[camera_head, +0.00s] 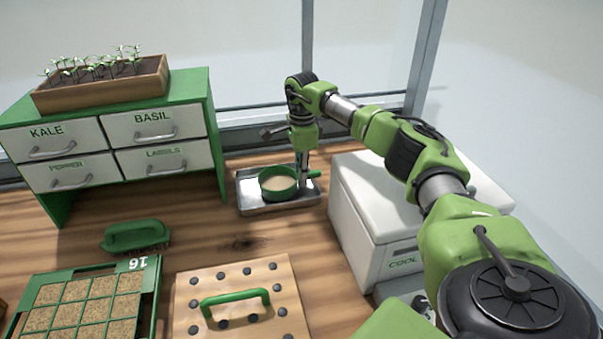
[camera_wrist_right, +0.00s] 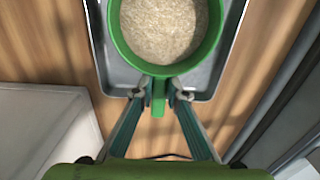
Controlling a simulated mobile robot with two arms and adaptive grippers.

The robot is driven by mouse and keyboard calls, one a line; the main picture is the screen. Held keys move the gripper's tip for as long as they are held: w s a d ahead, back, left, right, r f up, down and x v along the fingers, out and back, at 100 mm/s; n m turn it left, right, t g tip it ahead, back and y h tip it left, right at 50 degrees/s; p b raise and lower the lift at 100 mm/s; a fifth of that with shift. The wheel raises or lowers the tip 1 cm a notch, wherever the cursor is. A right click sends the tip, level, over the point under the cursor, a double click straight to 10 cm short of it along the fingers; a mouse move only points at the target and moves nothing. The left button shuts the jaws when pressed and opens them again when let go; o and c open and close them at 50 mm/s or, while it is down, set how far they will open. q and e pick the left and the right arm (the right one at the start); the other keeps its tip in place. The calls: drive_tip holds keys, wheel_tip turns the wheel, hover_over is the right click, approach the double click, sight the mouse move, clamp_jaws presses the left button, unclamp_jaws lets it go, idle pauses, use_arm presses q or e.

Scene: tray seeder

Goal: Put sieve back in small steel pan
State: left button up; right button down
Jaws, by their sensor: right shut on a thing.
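The sieve (camera_head: 278,183) is a round green ring with a pale mesh and a short green handle. It sits over the small steel pan (camera_head: 247,200), within its rim as seen from the head. My right gripper (camera_head: 304,180) comes down from above and is shut on the sieve's handle. In the right wrist view the sieve (camera_wrist_right: 165,66) and its handle show between the two fingertips (camera_wrist_right: 159,97), with the steel pan (camera_wrist_right: 205,92) beneath. I cannot tell if the sieve's base touches the pan floor. My left gripper is not in view.
A white cool box (camera_head: 375,205) stands right of the pan. A green-and-white drawer cabinet (camera_head: 110,130) with a seedling planter (camera_head: 100,92) is at left. A green brush (camera_head: 135,236), a seed tray (camera_head: 85,305) and a wooden board with a green handle (camera_head: 240,300) lie in front.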

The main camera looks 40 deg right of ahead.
drive_tip(key=c, duration=2)
unclamp_jaws()
drive_tip(key=shift+f, duration=0.15)
wheel_tip(320, 180, up, 12)
drive_tip(key=shift+r+b, duration=0.1)
drive_tip(key=shift+b, duration=0.45)
